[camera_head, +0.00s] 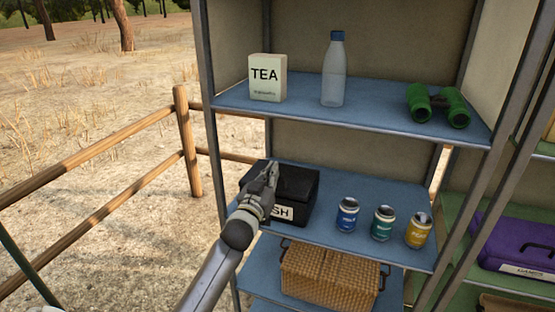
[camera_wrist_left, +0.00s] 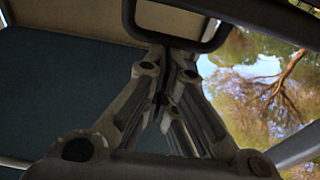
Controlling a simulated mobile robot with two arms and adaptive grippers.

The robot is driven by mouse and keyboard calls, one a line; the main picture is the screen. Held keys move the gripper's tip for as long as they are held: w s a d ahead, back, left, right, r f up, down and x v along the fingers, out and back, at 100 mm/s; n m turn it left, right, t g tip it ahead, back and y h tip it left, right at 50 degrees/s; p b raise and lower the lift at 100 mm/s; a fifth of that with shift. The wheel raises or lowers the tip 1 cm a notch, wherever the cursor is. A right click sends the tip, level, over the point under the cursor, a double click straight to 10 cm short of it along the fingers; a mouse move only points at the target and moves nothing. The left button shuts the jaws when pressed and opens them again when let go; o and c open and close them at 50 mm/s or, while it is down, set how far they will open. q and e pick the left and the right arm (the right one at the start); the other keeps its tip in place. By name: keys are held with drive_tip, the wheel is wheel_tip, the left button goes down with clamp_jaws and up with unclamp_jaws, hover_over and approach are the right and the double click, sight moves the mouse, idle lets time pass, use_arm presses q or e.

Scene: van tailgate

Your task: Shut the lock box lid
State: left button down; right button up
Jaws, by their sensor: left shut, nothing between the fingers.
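The lock box (camera_head: 297,190) is black, with a white label ending in "SH" on its front. It sits at the left of the middle blue shelf (camera_head: 375,250) in the head view. My left gripper (camera_head: 270,170) is shut and empty, pointing up in front of the box's left part and covering some of it. I cannot tell whether it touches the box. The top of the box is dark, and the lid's exact angle is unclear. The left wrist view shows the closed fingers (camera_wrist_left: 168,75) below a dark rounded bar that I cannot identify.
Blue (camera_head: 347,215), green (camera_head: 382,223) and yellow (camera_head: 419,230) cans stand right of the box. A tea box (camera_head: 267,78), a bottle (camera_head: 334,75) and green binoculars (camera_head: 438,104) are on the shelf above. A wicker basket (camera_head: 330,275) is below. A metal post (camera_head: 211,125) stands left.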

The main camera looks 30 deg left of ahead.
use_arm(q)
drive_tip(key=shift+s+f, duration=0.15)
drive_tip(key=shift+f, duration=0.05)
use_arm(e)
drive_tip(key=shift+f, duration=0.6)
use_arm(q)
drive_tip(key=shift+r, duration=0.1)
use_arm(e)
drive_tip(key=shift+r, duration=0.1)
